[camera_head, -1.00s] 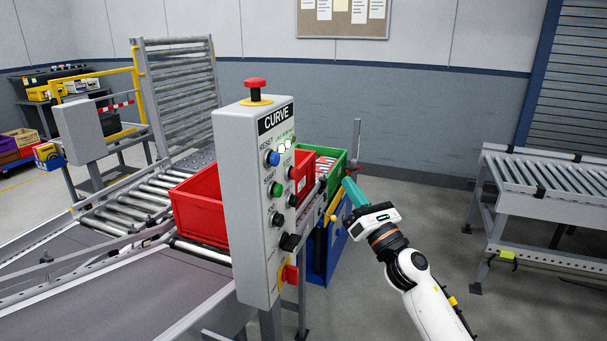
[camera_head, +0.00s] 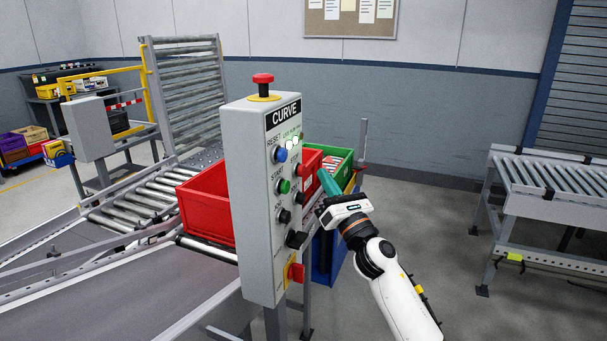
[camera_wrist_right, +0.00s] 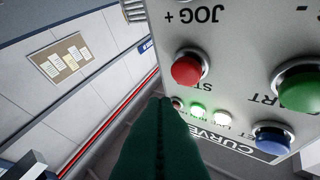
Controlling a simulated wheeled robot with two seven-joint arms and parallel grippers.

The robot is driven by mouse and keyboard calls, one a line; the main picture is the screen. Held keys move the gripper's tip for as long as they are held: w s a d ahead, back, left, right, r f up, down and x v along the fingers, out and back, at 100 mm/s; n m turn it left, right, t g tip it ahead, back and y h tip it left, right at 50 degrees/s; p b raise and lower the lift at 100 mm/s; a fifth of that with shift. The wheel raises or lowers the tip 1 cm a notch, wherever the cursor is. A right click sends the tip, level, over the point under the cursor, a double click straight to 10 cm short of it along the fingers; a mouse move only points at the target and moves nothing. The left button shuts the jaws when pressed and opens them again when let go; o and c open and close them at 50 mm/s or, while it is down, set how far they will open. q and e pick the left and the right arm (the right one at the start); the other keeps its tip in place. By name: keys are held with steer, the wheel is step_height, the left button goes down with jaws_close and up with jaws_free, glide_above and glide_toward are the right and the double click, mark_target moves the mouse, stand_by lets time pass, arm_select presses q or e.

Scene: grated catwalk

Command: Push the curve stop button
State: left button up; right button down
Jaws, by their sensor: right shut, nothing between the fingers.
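The grey control box labelled CURVE (camera_head: 248,200) stands upright in the head view. In the wrist view, its red stop button (camera_wrist_right: 187,68) shows upside down, with a partly hidden label beginning "ST". The green start button (camera_head: 283,186) and blue reset button (camera_head: 280,155) are on the same face. My right gripper (camera_head: 323,174) has teal fingers, shut and empty, just right of the panel face. In the wrist view, the fingertips (camera_wrist_right: 163,101) appear just below the stop button in the picture; contact cannot be told. My left gripper is not in view.
A red mushroom button (camera_head: 263,79) tops the box, and a red-and-yellow switch (camera_head: 296,272) is low on its face. A red crate (camera_head: 205,210) and a green crate (camera_head: 343,157) stand behind. A roller conveyor (camera_head: 545,178) is at right, with open floor between.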

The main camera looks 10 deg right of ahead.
mark_target(304, 169)
steer(key=shift+w+a, duration=0.45)
steer(key=shift+a, duration=0.25)
steer(key=shift+a, duration=0.1)
stand_by(1.5)
steer(key=shift+w+a+b, duration=0.25)
steer(key=shift+a+b, duration=0.05)
steer(key=shift+b, duration=0.1)
steer(key=shift+w+a+b, duration=0.45)
steer(key=shift+a, duration=0.2)
stand_by(1.0)
stand_by(0.3)
steer(key=shift+s+d+p, duration=0.35)
steer(key=shift+s+d, duration=0.35)
steer(key=shift+d, duration=0.3)
